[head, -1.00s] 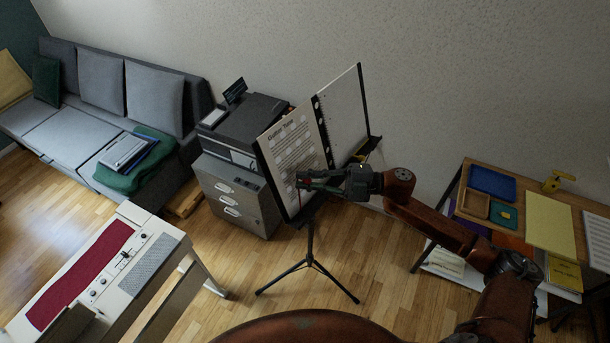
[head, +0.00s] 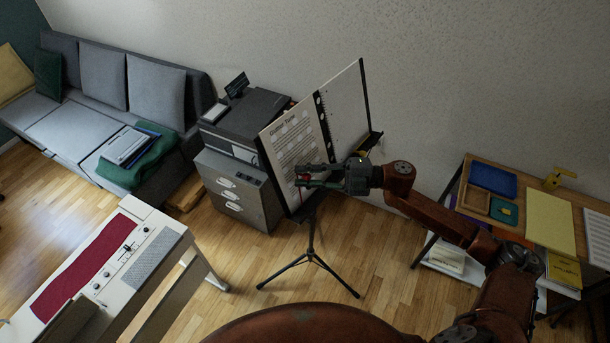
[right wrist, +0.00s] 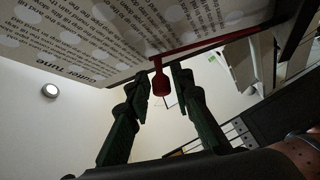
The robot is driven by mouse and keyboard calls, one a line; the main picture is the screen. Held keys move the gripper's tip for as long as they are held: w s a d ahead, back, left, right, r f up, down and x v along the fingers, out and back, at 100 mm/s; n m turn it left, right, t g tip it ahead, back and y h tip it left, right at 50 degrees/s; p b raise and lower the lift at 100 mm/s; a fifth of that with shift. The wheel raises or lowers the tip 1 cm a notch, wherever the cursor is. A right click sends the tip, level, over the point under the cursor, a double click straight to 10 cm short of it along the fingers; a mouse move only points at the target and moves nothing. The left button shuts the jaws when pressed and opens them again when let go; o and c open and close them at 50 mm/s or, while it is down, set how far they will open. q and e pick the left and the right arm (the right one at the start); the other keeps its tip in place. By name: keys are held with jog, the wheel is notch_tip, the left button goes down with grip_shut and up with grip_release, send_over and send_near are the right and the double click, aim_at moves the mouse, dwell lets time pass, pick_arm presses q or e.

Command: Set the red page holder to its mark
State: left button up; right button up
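The red page holder (right wrist: 160,80) is a slim red arm with a rounded red tab, lying along the lower edge of the open music book (right wrist: 75,35). In the head view only a small red bit of the holder (head: 304,178) shows, at the left page of the book (head: 289,146). My right gripper (head: 302,176) is at that page with its fingers apart. In the right wrist view its fingertips (right wrist: 161,76) stand on either side of the red tab, with a gap visible at each side. I cannot make out the mark. My left gripper is out of view.
The book rests on a black tripod music stand (head: 311,262). A grey cabinet with a printer (head: 245,122) stands close behind it. Floor around the tripod is clear.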

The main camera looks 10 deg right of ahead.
jog(key=v, duration=1.2)
jog(key=shift+w+d, duration=0.1)
